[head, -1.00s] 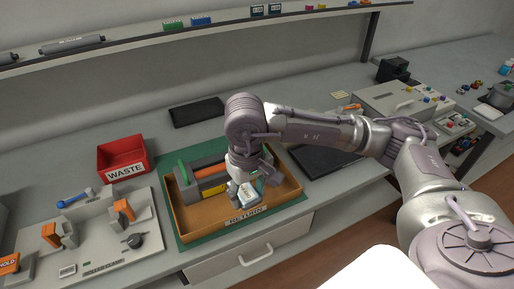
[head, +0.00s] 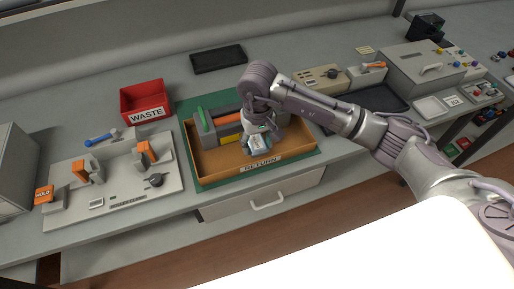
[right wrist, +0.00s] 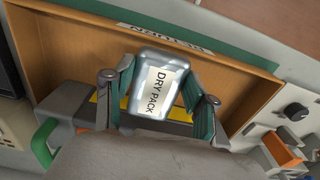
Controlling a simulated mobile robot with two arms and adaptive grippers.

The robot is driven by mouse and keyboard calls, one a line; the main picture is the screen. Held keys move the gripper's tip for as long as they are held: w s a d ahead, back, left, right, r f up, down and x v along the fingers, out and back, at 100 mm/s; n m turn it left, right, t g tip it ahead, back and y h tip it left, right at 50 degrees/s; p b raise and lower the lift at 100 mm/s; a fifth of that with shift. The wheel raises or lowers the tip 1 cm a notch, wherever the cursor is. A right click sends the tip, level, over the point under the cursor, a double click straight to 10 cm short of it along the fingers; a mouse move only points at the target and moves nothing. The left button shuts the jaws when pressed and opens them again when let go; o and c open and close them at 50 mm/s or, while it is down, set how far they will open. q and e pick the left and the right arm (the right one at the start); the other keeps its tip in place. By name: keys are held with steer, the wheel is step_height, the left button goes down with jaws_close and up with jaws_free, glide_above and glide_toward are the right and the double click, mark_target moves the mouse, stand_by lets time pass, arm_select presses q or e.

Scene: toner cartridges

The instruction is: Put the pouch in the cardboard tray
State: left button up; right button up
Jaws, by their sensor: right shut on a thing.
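The pouch is a silvery packet with a white "DRY PACK" label (right wrist: 153,92); in the head view it (head: 257,147) is small and partly covered by the gripper. My right gripper (head: 259,131) is shut on the pouch, its green-padded fingers at the pouch's two sides in the right wrist view (right wrist: 160,84). The brown cardboard tray, labelled "RETURN" (head: 215,166), lies below, and the pouch is over its front part, inside the outline of its walls. I cannot tell whether the pouch touches the tray floor. My left gripper is not in view.
A grey toner cartridge with a green handle (head: 203,119) and yellow strip fills the tray's back. A red WASTE bin (head: 146,97) stands behind left, and a grey fixture with orange clamps (head: 112,188) stands left. A dark mat (head: 372,99) lies right.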

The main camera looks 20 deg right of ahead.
mark_target(257, 146)
step_height(257, 146, down, 3)
steer(key=shift+a+f+p, duration=0.1)
steer(key=shift+a+p, duration=0.05)
steer(key=shift+p, duration=0.45)
steer(key=shift+f, duration=0.45)
steer(key=shift+f, duration=0.1)
steer(key=o, duration=0.6)
steer(key=shift+f, duration=0.1)
steer(key=o, duration=0.4)
steer(key=shift+o, duration=0.2)
